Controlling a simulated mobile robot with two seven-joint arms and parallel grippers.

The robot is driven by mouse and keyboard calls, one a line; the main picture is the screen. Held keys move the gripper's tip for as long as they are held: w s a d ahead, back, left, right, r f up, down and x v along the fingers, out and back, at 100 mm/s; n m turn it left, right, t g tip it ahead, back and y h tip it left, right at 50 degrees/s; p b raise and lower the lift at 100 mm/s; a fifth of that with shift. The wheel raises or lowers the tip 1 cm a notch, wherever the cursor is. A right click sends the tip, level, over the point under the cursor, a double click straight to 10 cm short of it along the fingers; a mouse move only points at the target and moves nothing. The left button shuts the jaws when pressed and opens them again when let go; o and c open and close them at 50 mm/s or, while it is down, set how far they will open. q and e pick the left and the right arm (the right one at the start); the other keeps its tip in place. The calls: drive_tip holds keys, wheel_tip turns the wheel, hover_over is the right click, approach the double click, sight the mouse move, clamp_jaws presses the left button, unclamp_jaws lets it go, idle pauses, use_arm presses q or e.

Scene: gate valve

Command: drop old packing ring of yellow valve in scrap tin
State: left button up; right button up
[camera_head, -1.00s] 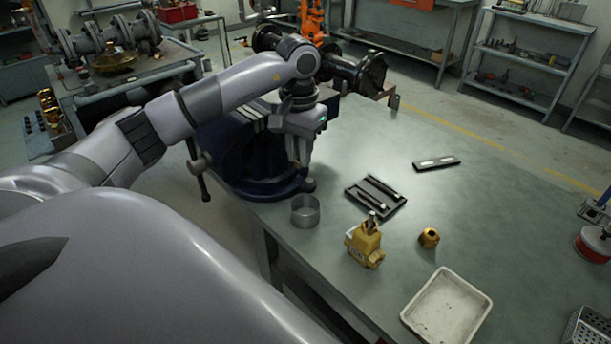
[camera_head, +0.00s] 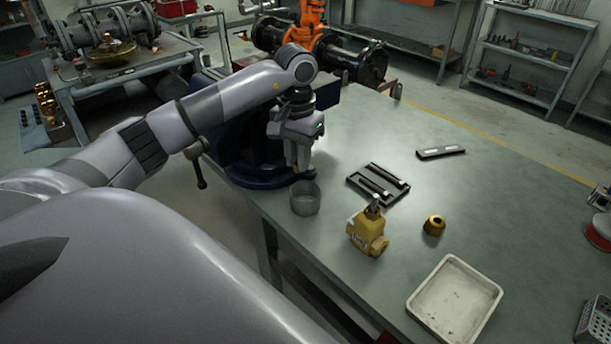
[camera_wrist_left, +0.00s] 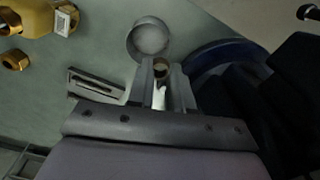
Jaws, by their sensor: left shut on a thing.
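The yellow valve (camera_head: 368,232) stands upright on the bench, with a bare stem on top. It shows in part at the upper left of the left wrist view (camera_wrist_left: 38,18). The scrap tin (camera_head: 305,200) is a round grey open can near the bench's front edge, and its open mouth shows in the left wrist view (camera_wrist_left: 148,40). My left gripper (camera_head: 298,165) points down just behind and above the tin. In the left wrist view its fingers (camera_wrist_left: 161,88) are shut on a small brownish packing ring (camera_wrist_left: 161,67), beside the tin's rim in the picture. My right gripper is out of view.
A blue vise (camera_head: 262,180) stands close behind the left gripper. A dark tool tray (camera_head: 395,192), a brass nut (camera_head: 434,225) and a white tray (camera_head: 456,300) lie to the right. The bench (camera_head: 480,200) is clear between them.

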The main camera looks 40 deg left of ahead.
use_arm(q)
drive_tip(key=o, duration=0.9)
wheel_tip(320, 180, up, 7)
drive_tip(key=shift+r, duration=0.1)
idle(0.3)
